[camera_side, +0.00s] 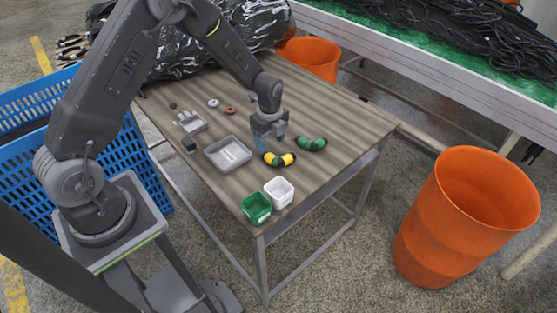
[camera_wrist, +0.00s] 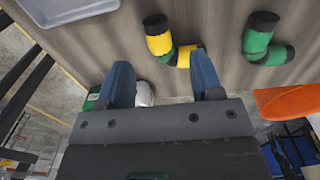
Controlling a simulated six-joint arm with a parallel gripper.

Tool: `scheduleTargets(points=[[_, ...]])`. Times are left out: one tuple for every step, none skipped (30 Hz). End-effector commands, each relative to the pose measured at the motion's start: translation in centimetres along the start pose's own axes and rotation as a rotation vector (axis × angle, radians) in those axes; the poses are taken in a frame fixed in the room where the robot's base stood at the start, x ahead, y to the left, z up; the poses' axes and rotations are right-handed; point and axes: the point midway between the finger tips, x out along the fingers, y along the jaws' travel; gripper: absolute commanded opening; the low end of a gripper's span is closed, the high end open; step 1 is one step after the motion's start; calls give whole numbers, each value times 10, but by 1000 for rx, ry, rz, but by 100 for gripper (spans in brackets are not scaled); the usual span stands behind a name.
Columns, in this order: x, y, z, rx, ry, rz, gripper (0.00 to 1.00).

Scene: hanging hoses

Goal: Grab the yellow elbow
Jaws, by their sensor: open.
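My gripper (camera_side: 269,142) is just behind and left of the elbow in the side view, low over the table. In the wrist view my gripper (camera_wrist: 162,72) has its two blue fingers spread with nothing between them. I cannot tell whether a finger touches the elbow.
A green elbow (camera_side: 312,144) with black ends lies right of the yellow one. A grey tray (camera_side: 211,151) is to the left. A green bin (camera_side: 256,210) and a white bin (camera_side: 279,193) stand at the near corner.

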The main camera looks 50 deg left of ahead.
Motion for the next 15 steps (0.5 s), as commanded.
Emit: scheduleTargets(points=[[6, 0, 0, -1, 0, 1, 60], [8, 0, 0, -1, 0, 0, 60], [10, 0, 0, -1, 0, 0, 60], [11, 0, 0, -1, 0, 0, 60], [13, 0, 0, -1, 0, 0, 60], [15, 0, 1, -1, 0, 0, 60], [18, 1, 1, -2, 0, 1, 60], [22, 1, 2, -2, 0, 1, 60], [28, 2, 3, -2, 0, 2, 60], [32, 2, 4, -3, 0, 3, 60], [37, 3, 5, -3, 1, 3, 60], [43, 3, 6, -3, 0, 2, 60], [48, 3, 6, -2, 0, 2, 60], [52, 3, 6, -2, 0, 2, 60], [56, 3, 6, -2, 0, 0, 60]])
